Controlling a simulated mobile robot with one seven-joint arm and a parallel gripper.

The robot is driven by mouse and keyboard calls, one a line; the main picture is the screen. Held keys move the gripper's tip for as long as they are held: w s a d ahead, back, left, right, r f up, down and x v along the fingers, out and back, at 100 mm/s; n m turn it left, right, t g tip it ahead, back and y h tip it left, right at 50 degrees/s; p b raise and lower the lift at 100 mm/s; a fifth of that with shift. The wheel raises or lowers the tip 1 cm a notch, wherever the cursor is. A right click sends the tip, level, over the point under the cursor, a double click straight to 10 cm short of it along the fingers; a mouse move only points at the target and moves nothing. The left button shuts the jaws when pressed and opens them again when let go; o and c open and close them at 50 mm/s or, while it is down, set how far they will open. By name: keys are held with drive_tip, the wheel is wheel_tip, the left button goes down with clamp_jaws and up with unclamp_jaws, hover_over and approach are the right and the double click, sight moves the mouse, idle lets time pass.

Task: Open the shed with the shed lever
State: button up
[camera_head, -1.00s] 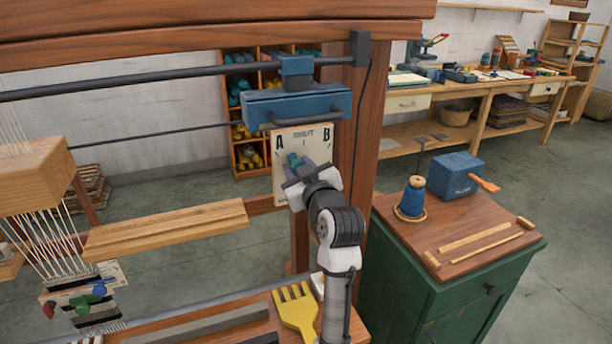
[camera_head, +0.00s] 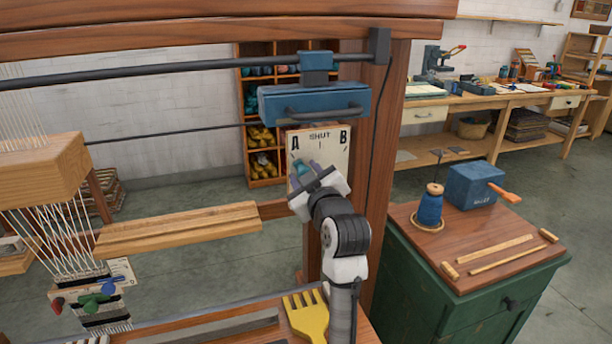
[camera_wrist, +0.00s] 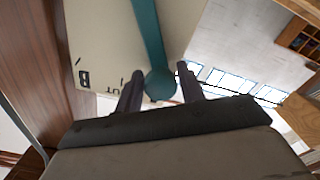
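The shed lever (camera_wrist: 149,38) is a teal bar with a round knob (camera_wrist: 160,85) at its end. It is mounted on a cream plate (camera_head: 332,150) lettered A, SHUT and B on the loom's right post. In the wrist view the knob lies beside the SHUT lettering, between the two dark fingers of my gripper (camera_wrist: 160,82). In the head view my gripper (camera_head: 308,169) is in front of the plate and hides much of the lever.
A blue box with a handle (camera_head: 314,103) hangs just above the plate. The wooden post (camera_head: 385,160) stands right beside it. A yellow comb (camera_head: 306,316) lies below my arm. A green cabinet (camera_head: 440,290) with a blue spool (camera_head: 430,208) stands to the right.

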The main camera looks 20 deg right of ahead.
drive_tip(key=shift+o, duration=1.4)
drive_tip(key=shift+s, duration=0.1)
drive_tip(key=s+b, duration=0.2)
drive_tip(key=s, duration=1.1)
drive_tip(key=shift+s+d+b, duration=0.2)
drive_tip(key=shift+s+b, duration=0.1)
drive_tip(key=shift+b, duration=0.1)
